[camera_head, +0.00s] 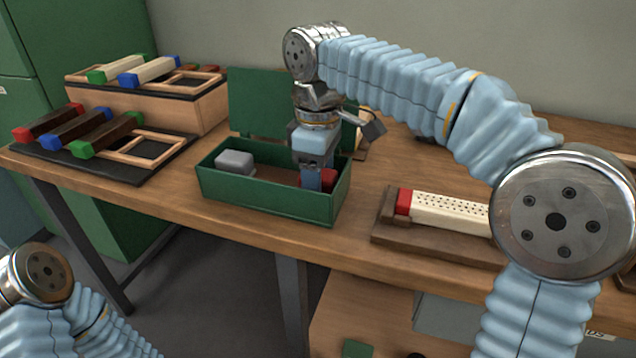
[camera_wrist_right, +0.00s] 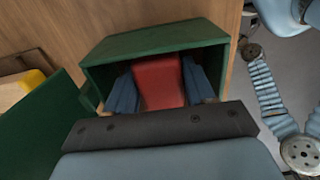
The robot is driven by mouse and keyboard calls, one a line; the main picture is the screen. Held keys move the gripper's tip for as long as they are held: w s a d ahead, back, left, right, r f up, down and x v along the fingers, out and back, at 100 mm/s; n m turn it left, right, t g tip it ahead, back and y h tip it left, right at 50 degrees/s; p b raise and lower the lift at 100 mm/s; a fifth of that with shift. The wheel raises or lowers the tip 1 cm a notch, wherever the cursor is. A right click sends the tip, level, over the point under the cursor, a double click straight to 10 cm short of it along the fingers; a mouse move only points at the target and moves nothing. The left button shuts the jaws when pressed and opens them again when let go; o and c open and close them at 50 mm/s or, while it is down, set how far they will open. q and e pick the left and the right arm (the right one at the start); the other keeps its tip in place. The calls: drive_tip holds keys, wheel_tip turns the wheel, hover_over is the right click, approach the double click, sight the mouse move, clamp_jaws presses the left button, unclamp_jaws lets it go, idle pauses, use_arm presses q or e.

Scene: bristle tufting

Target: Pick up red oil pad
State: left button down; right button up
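The red oil pad (camera_wrist_right: 158,82) is a red block inside the green box (camera_head: 262,201), at its right end. It shows partly in the head view (camera_head: 328,178), behind my right fingers. My right gripper (camera_head: 311,178) points down into the box over the pad. In the right wrist view its two blue fingers (camera_wrist_right: 158,85) stand on either side of the pad, close to its sides. It looks open, and I cannot tell whether the fingers touch the pad. My left gripper is out of view; only part of my left arm shows at the lower left.
A grey block (camera_head: 235,161) lies in the box's left end. The green lid (camera_head: 262,103) stands up behind. Brush blocks with coloured ends sit on a black mat (camera_head: 128,172) and a raised stand (camera_head: 150,104) at left. A cream block (camera_head: 450,212) rests in a wooden fixture at right.

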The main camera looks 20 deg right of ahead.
drive_tip(key=c, duration=0.5)
drive_tip(key=shift+r, duration=0.55)
wheel_tip(320, 180, up, 3)
drive_tip(key=shift+a+f+p, duration=0.15)
drive_tip(key=shift+f+p, duration=0.05)
drive_tip(key=shift+p, duration=0.3)
drive_tip(key=s+a+r+p, duration=0.2)
drive_tip(key=s+a+r, duration=0.5)
drive_tip(key=a+r, duration=0.2)
drive_tip(key=a, duration=0.2)
drive_tip(key=shift+s+a+r, duration=0.15)
drive_tip(key=shift+s+a, duration=0.05)
drive_tip(key=shift+a, duration=0.1)
